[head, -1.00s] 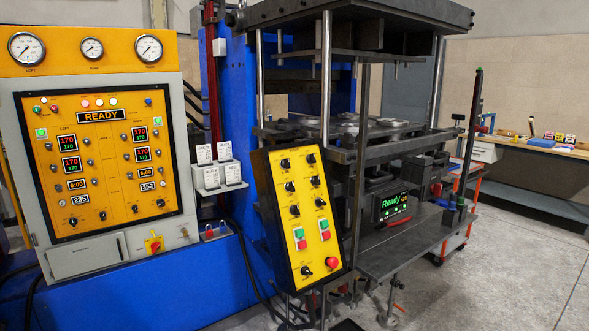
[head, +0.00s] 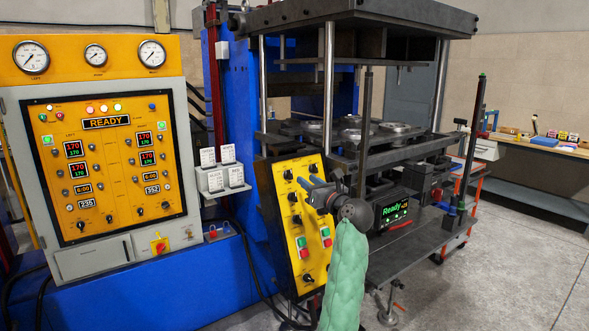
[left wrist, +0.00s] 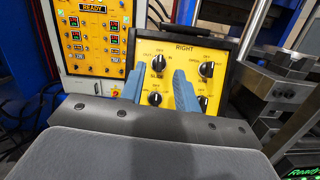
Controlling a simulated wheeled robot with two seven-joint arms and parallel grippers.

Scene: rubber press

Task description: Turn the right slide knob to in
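The right slide knob (left wrist: 157,64) is the black upper-left knob under "RIGHT" on the yellow panel (left wrist: 222,60). Its mark looks roughly upright, towards OFF, with OUT on its left and IN on its right. It also shows at the panel's upper left in the head view (head: 289,175). My left gripper (head: 305,183) is in front of the upper panel. In the left wrist view, its two blue fingers (left wrist: 159,70) are apart, with the knob seen between their tips. Contact cannot be told. My right gripper is out of view.
Other black knobs are close by, one to the right (left wrist: 206,69) and one below (left wrist: 155,99). Green and red buttons (head: 302,248) are lower on the panel. The press (head: 400,150) stands to the right, and the control cabinet (head: 100,160) to the left.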

